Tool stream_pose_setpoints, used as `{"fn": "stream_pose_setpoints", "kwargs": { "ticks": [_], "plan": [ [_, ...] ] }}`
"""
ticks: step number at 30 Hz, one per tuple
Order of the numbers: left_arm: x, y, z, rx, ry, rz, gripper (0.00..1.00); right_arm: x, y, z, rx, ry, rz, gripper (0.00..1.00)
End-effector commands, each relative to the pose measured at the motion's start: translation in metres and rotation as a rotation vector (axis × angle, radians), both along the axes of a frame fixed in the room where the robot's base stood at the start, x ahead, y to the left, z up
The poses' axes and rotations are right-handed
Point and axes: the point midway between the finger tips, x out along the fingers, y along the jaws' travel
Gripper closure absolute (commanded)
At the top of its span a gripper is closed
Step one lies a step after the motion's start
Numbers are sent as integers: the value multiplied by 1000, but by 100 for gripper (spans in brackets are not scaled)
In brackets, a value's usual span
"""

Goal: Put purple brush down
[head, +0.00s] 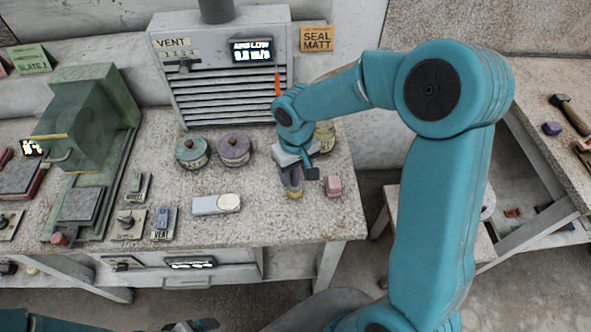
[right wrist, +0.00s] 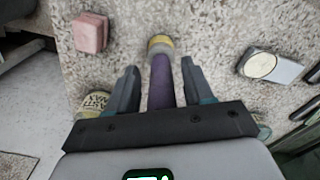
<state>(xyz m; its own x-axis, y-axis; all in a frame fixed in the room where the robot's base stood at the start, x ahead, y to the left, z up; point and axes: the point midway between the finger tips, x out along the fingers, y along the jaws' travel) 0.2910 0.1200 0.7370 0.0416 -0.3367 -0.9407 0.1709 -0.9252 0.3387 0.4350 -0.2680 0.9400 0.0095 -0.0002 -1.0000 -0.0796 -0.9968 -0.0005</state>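The purple brush (right wrist: 161,80) lies between the fingers of my right gripper (right wrist: 160,85) in the right wrist view. A narrow gap shows between the brush and each finger, so the gripper looks open around it. Its pale yellow end points away from the gripper. In the head view my right gripper (head: 298,172) is low over the right part of the stone-topped bench (head: 270,222), with the brush (head: 294,181) below it. I cannot tell if its end touches the top. My left gripper (head: 190,326) is partly cut off at the bottom edge; its opening is unclear.
A pink block (head: 333,186) is right of the brush, and a pale block with a round cream top (head: 229,202) is left. A yellowish jar (head: 325,136) stands behind; green (head: 191,152) and purple (head: 234,149) lidded pots stand farther left. A vent box (head: 222,70) closes the back.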

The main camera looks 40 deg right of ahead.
Motion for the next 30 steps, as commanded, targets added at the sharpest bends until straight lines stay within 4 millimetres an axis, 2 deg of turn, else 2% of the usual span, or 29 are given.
{"fn": "stream_pose_setpoints", "kwargs": {
  "ticks": [4,8,15,21,25,30],
  "plan": [
    [0,0,2,0,0,0,12,0,0,2,0,0,0,48],
    [0,0,4,0,0,0,12,1,0,14,0,-4,-2,48],
    [0,0,2,0,0,0,12,0,1,70,0,-7,1,48],
    [0,0,3,0,0,0,12,0,0,108,1,-4,0,48],
    [0,0,3,0,0,0,12,-1,0,120,0,-1,1,48],
    [0,0,3,0,0,0,12,-1,0,124,0,0,1,48]
  ]
}}
